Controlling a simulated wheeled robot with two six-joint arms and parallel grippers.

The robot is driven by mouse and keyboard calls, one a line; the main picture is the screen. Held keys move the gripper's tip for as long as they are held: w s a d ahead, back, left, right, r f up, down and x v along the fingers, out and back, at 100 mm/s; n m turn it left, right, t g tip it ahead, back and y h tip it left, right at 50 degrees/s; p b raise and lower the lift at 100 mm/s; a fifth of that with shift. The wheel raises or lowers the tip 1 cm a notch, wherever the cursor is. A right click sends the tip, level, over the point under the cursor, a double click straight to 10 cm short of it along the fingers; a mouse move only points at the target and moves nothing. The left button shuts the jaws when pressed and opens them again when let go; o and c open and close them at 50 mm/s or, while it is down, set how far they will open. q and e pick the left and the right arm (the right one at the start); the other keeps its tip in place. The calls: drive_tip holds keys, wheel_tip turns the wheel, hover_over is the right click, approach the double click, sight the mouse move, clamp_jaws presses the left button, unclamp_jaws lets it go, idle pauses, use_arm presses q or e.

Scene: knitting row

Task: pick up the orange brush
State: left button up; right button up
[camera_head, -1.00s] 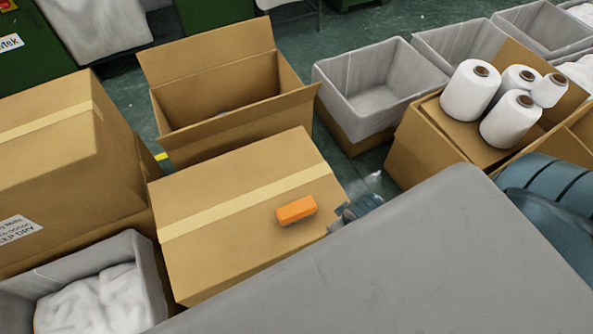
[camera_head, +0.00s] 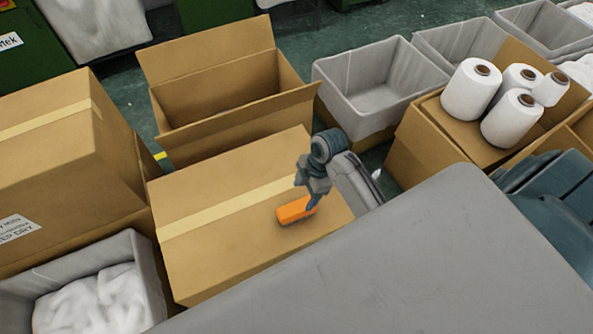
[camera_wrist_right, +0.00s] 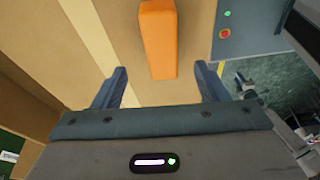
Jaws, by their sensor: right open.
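The orange brush (camera_head: 295,210) lies on top of a closed, taped cardboard box (camera_head: 200,250), towards its right side. My right gripper (camera_head: 311,200) is above the brush's right end and partly covers it in the head view. In the right wrist view the brush (camera_wrist_right: 158,40) lies ahead of the open jaws (camera_wrist_right: 160,85), its near end roughly centred between the two fingertips. Nothing is between the fingers. I cannot tell the exact height gap. My left gripper is not in view.
An open empty carton (camera_head: 225,105) stands behind the box. A taller closed box (camera_head: 60,160) is at the left. A grey bin with white material (camera_head: 150,285) is at lower left. White yarn cones (camera_head: 470,90) stand in a carton at right.

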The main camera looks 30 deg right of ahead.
sight(297, 206)
drive_tip(key=x, duration=0.5)
drive_tip(key=shift+a+f, duration=0.1)
drive_tip(key=shift+a, duration=0.05)
drive_tip(key=p+x, duration=0.1)
drive_tip(key=x, duration=0.3)
drive_tip(key=shift+s+f, duration=0.15)
drive_tip(key=shift+a+f, duration=0.15)
drive_tip(key=shift+f, duration=0.4)
drive_tip(key=shift+f+p, duration=0.25)
drive_tip(key=shift+p, duration=0.1)
drive_tip(key=shift+c, duration=0.5)
drive_tip(key=c, duration=1)
